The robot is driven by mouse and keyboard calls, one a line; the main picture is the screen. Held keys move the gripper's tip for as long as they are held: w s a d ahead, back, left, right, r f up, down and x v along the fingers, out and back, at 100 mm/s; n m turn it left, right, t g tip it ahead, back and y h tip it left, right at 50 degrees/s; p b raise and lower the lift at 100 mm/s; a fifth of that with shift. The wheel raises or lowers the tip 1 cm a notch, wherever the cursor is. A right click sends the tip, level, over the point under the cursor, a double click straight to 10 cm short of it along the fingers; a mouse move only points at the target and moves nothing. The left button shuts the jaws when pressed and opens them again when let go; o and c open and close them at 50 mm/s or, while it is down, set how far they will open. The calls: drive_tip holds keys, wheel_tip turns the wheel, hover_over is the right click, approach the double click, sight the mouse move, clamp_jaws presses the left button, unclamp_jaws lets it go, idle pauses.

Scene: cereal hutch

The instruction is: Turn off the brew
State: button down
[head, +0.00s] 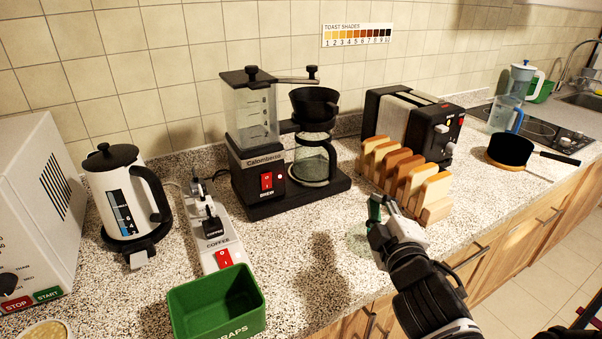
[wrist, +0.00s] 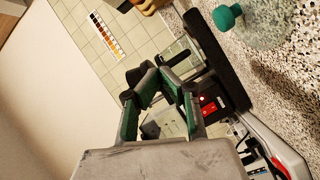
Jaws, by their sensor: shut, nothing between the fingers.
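The coffee maker (head: 262,158) stands against the tiled wall, with a clear water tank, a black filter holder and a glass carafe (head: 313,155). Its red rocker switch (head: 266,181), labelled BREW, is on the front lower left; I cannot tell which way it is tipped. My gripper (head: 376,207) is shut and empty, in front of the bread slices and right of the coffee maker, apart from the switch. In the wrist view my gripper's green-padded fingers (wrist: 160,82) meet, with the red switch (wrist: 209,106) beyond them to the right. The fingers hide part of the coffee maker.
A second red switch (head: 223,258) sits on the COFFEE power strip (head: 213,232). A green scraps bin (head: 218,302) stands in front, and a kettle (head: 124,190) at left. A bread rack (head: 436,214) and toaster (head: 415,125) are at right. A clear teal-topped object (wrist: 228,17) stands nearby.

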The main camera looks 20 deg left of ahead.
sight(269, 177)
drive_tip(key=s+a+f+n+y, duration=0.1)
drive_tip(key=s+a+n+y, duration=0.1)
drive_tip(key=a+n, duration=0.1)
drive_tip(key=s+a+f+n+g+y+b, duration=0.1)
drive_tip(key=s+a+n+y, duration=0.1)
drive_tip(key=a, duration=0.3)
drive_tip(key=s+a+f+n+y, duration=0.1)
drive_tip(key=s+a+n+y, duration=0.1)
drive_tip(key=a+n+y, duration=0.1)
drive_tip(key=shift+s+a+n+g+b, duration=0.3)
drive_tip(key=shift+a+n+g+b, duration=0.1)
drive_tip(key=shift+a+n, duration=0.15)
drive_tip(key=shift+s+a+f+n+y, duration=0.1)
drive_tip(key=shift+s+a+n+y, duration=0.25)
drive_tip(key=shift+s+a+y, duration=0.1)
drive_tip(key=shift+w, duration=0.15)
drive_tip(key=shift+w+a, duration=0.15)
drive_tip(key=shift+a, duration=0.1)
drive_tip(key=p+x, duration=0.1)
drive_tip(key=x, duration=1.2)
drive_tip(key=shift+w+a+f, duration=0.1)
drive_tip(key=shift+w+a, duration=0.15)
